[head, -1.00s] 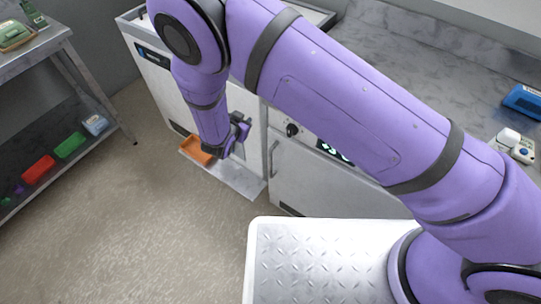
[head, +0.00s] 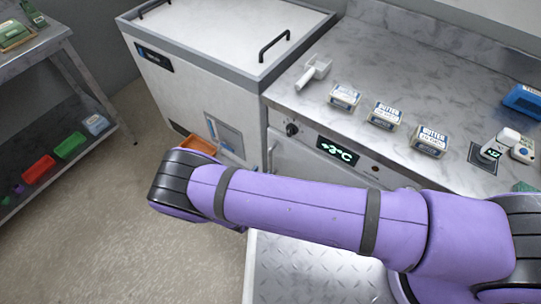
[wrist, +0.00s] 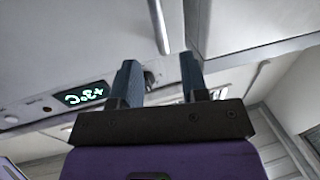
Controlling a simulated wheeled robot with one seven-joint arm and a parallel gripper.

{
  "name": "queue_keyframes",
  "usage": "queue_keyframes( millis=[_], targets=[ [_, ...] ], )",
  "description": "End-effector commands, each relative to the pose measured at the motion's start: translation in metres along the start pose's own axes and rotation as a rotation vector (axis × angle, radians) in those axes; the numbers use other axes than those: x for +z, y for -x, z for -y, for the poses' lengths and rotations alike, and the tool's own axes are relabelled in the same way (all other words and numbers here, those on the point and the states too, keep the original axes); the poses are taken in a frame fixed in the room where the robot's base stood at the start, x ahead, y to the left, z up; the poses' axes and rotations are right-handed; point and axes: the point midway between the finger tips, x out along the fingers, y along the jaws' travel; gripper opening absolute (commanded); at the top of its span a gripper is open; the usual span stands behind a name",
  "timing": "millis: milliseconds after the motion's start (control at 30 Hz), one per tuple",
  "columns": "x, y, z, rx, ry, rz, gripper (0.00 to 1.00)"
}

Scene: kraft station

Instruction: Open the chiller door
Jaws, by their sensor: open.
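The chiller is the grey cabinet under the counter, with a lit temperature display (head: 337,150) and a dark knob (head: 292,129). Its door (head: 295,160) looks shut, and my arm hides its lower part. The upright bar handle (head: 271,152) is at the door's left edge. In the wrist view the handle (wrist: 159,25) lies ahead of my gripper (wrist: 158,62), near the line between the two fingers. The fingers are open, empty and apart from the handle. The display (wrist: 84,95) is at the left there. My gripper is hidden in the head view.
A chest unit (head: 220,60) with a barred lid stands left of the chiller. An orange tray (head: 197,146) is low at its front. Butter packs (head: 386,115) and a white scoop-like tool (head: 313,72) lie on the counter. A shelf (head: 75,95) stands far left, with open floor between.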

Motion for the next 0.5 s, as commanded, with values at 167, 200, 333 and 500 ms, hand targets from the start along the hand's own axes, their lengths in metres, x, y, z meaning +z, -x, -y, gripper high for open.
queue_keyframes(
  millis=[167, 200, 333, 500],
  targets=[
    [0.000, -0.033, 0.000, 0.001, -0.001, 0.000, 0.41],
    [0.000, -0.040, 0.000, 0.001, -0.001, -0.001, 0.41],
    [0.000, -0.060, 0.000, -0.001, 0.000, 0.000, 0.41],
    [0.000, -0.079, 0.000, 0.000, -0.001, 0.001, 0.41]
  ],
)
